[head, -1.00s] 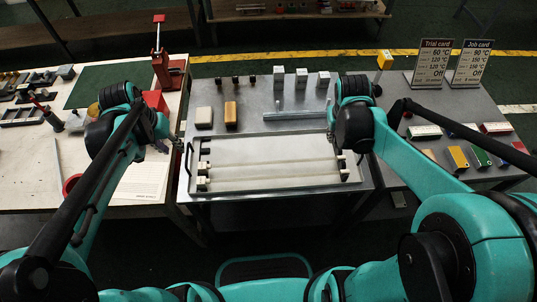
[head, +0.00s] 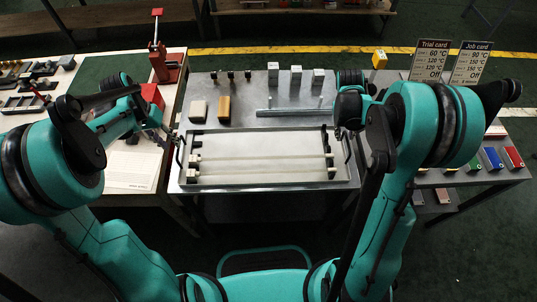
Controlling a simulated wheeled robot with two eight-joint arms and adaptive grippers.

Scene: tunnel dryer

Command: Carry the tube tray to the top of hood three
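The tube tray (head: 265,187) is a shallow grey metal tray lying flat on the middle table. Two long pale tubes (head: 262,160) lie across it, held at their ends by cream blocks on dark supports. A dark handle (head: 180,152) stands at its left end and another (head: 347,149) at its right end. My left gripper (head: 170,136) is just beside and above the left handle. My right gripper (head: 339,131) is near the tray's back right corner, close to the right handle. Both are small and dark; I cannot tell their opening or whether they touch the handles.
Behind the tray on the table (head: 218,84) are a cream block (head: 198,111), a tan block (head: 224,108), several metal blocks and a metal bar (head: 290,112). A red press (head: 160,62) stands at the left. Two cards (head: 470,63) and coloured blocks are at the right.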

